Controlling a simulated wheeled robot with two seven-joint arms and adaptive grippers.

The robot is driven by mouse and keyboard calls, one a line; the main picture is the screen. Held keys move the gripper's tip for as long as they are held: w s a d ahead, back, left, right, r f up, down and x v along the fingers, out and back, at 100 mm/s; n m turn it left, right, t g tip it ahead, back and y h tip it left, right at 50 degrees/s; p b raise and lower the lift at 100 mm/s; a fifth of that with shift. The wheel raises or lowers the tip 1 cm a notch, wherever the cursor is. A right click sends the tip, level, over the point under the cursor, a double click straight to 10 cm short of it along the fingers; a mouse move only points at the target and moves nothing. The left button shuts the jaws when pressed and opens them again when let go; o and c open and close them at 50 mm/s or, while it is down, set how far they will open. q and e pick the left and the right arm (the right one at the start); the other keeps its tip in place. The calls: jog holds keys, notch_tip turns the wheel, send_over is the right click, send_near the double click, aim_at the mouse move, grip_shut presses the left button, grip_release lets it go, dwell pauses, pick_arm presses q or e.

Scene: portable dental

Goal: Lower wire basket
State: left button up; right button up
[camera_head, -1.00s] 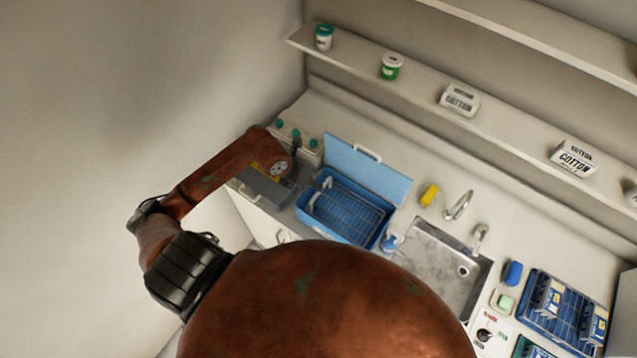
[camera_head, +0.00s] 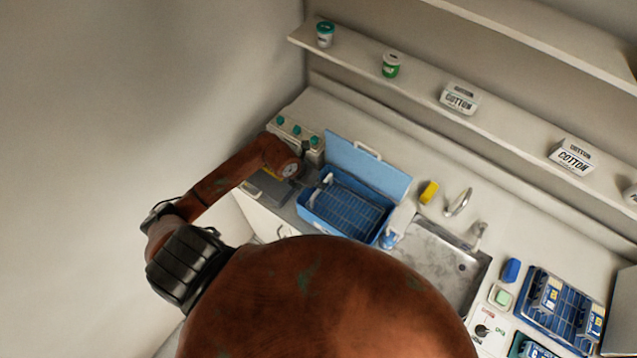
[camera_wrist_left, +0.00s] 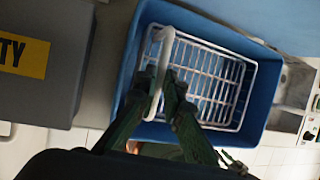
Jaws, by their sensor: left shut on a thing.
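The wire basket (camera_head: 348,213) sits within the walls of an open blue tub (camera_head: 312,213); whether it touches the bottom I cannot tell. In the left wrist view, the white wire basket (camera_wrist_left: 215,85) lies inside the blue tub (camera_wrist_left: 262,105), with its handle at the left end. My left gripper (camera_head: 314,182) reaches over the tub's left end. In the left wrist view, my left gripper (camera_wrist_left: 165,88) is shut on the basket's handle. My own red-brown body hides the area in front of the tub. My right gripper is not in view.
The blue lid (camera_head: 368,165) stands open behind the tub. A grey box (camera_head: 268,188) is left of it, with a machine with green knobs (camera_head: 294,131) behind. A sink (camera_head: 440,262), tap (camera_head: 459,203) and yellow sponge (camera_head: 429,192) are to the right.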

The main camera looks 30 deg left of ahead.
aim_at(318, 189)
pick_arm(q)
grip_shut()
jog(key=shift+f, duration=0.1)
notch_tip(318, 189, down, 4)
jog(key=b, duration=0.3)
jog(key=shift+r, duration=0.2)
jog(key=shift+s, duration=0.15)
jog(key=o, duration=0.6)
grip_release()
jog(key=shift+w, duration=0.2)
jog(key=shift+o, duration=0.3)
jog(key=shift+r, duration=0.1)
